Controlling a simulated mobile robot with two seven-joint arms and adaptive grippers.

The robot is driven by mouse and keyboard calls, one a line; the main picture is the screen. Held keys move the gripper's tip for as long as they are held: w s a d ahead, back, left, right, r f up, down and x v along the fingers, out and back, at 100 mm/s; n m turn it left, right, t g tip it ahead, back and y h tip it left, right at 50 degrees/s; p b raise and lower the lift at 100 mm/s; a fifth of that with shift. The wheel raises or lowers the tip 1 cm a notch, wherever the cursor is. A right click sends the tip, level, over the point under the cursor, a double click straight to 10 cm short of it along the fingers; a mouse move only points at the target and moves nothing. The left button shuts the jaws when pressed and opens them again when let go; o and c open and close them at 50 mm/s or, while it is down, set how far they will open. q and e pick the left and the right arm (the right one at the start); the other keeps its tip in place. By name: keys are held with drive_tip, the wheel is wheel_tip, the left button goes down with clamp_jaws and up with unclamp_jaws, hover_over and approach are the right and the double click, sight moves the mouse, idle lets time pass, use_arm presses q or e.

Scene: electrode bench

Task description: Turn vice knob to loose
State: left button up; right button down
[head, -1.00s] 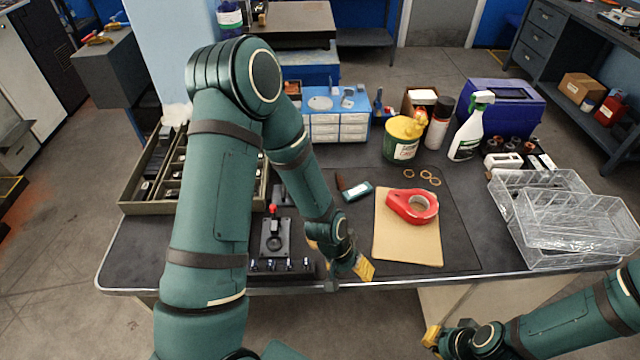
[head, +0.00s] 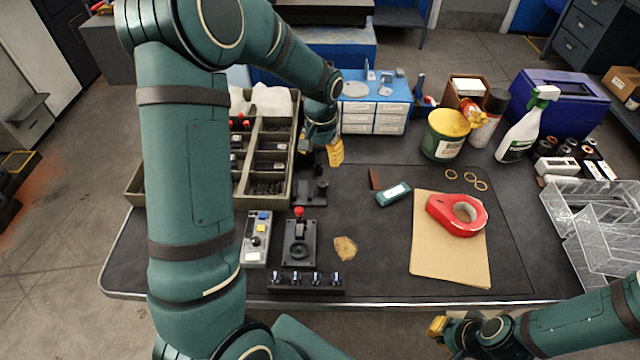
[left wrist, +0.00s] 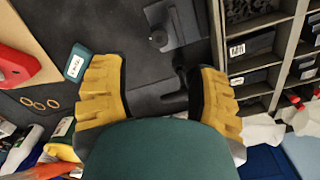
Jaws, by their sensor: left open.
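The small dark vice (head: 312,192) stands on the bench mat in the head view, just in front of my left gripper (head: 332,152). My left gripper is open and empty, with yellow finger pads. In the left wrist view, dark metal parts that seem to be the vice (left wrist: 182,28) show ahead of and between the spread fingers (left wrist: 160,72). A small round knob (left wrist: 158,38) stands on them. I cannot tell whether the fingers touch anything. My right gripper (head: 437,328) is at the lower right, off the bench front; its opening is unclear.
A red-tipped lever device (head: 300,245), a button box (head: 257,238) and a row of small switches (head: 306,283) are near the front. A divided crate (head: 245,195) is left of the vice.

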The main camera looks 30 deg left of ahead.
sight(321, 185)
use_arm(q)
wheel_tip(321, 185, down, 12)
drive_tip(key=shift+b, duration=1.2)
clamp_jaws()
